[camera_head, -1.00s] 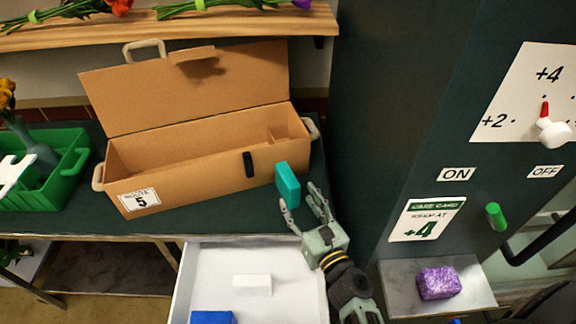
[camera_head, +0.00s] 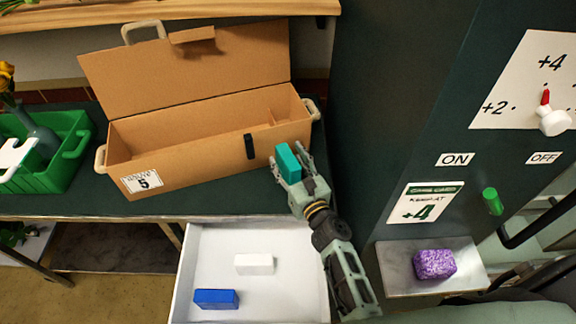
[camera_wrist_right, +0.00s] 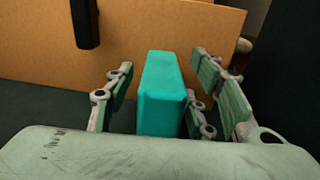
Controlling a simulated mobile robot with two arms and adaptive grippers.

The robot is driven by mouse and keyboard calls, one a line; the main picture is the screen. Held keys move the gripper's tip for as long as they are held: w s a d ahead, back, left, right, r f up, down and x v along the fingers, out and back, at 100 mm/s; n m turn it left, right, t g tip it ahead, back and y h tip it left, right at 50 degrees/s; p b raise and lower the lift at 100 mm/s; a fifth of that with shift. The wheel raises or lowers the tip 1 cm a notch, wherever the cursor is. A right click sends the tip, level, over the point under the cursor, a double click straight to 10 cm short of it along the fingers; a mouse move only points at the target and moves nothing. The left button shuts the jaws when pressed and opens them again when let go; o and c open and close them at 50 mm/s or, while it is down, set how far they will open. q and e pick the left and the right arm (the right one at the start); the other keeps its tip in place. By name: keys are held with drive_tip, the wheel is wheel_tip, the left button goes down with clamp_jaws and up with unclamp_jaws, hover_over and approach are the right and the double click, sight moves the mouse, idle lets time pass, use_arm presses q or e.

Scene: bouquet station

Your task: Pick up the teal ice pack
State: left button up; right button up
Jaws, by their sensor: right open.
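The teal ice pack (camera_head: 288,162) stands upright on the dark green table, just in front of the right end of the open cardboard box. My right gripper (camera_head: 290,163) is open, with its fingers on either side of the pack. In the right wrist view the teal ice pack (camera_wrist_right: 162,95) stands between the spread fingers of my right gripper (camera_wrist_right: 165,100), with a gap visible on the left; contact on the right is hard to tell. My left gripper is not in view.
The cardboard box (camera_head: 200,160) has its lid raised and a black strap on its front. An open white drawer (camera_head: 215,255) below holds a blue block (camera_head: 216,299) and a white block (camera_head: 254,264). A purple block (camera_head: 434,264) lies on a right-hand shelf. A green crate (camera_head: 70,165) stands left.

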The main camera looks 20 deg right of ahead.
clamp_jaws()
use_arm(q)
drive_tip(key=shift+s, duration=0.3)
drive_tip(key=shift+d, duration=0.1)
use_arm(e)
drive_tip(key=shift+r, duration=0.1)
drive_tip(key=shift+r, duration=0.45)
wheel_tip(320, 180, up, 4)
drive_tip(key=p, duration=0.2)
drive_tip(key=shift+p, duration=0.3)
use_arm(q)
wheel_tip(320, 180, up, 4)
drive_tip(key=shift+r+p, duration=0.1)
drive_tip(key=shift+p, duration=0.75)
use_arm(e)
drive_tip(key=s+r, duration=0.4)
drive_tip(key=s, duration=0.3)
drive_tip(key=s+d+r+m+h, duration=0.1)
drive_tip(key=s+r, duration=0.3)
drive_tip(key=s, duration=0.3)
drive_tip(key=s+d+r+h, duration=0.1)
drive_tip(key=s+r, duration=0.3)
drive_tip(key=s, duration=0.3)
drive_tip(key=shift+s+r, duration=0.25)
drive_tip(key=shift+r, duration=0.1)
